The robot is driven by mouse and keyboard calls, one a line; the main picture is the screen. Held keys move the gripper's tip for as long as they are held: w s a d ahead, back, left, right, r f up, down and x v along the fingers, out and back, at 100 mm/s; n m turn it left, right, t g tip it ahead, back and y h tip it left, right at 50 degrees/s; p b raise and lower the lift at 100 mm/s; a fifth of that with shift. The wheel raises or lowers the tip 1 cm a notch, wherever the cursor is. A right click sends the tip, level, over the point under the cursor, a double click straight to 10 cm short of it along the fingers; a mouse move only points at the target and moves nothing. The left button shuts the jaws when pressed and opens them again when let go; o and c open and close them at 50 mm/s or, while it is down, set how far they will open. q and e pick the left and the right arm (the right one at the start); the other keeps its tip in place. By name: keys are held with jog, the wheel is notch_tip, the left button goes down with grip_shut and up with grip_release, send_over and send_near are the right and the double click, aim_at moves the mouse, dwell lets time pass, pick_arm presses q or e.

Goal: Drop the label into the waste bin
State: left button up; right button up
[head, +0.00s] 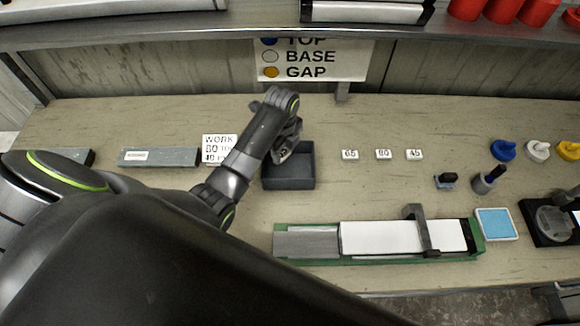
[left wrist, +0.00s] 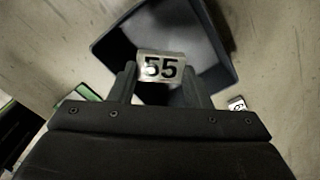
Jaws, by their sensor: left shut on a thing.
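My left gripper (head: 282,152) is over the dark grey waste bin (head: 290,183) on the bench in the head view. In the left wrist view the left gripper (left wrist: 160,78) is shut on a small white label (left wrist: 161,67) marked "55". The label is above the open bin (left wrist: 222,45), near its rim in that view. The bin's inside looks empty where it shows. In the head view the label is hidden by the gripper. My right gripper is not in view.
Labels 65 (head: 350,155), 80 (head: 384,154) and 45 (head: 414,154) lie right of the bin. A green tray (head: 278,257) with a white core liner (head: 380,238) lies in front. A work card (head: 215,143) stands left of the bin.

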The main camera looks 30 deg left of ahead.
pick_arm(q)
jog(key=shift+w+f, duration=0.1)
jog(key=shift+f, duration=0.8)
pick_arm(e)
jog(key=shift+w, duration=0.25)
pick_arm(q)
jog(key=o, duration=1.3)
jog(key=shift+c, duration=0.2)
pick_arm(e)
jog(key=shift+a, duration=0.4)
pick_arm(q)
jog(key=shift+r, duration=0.1)
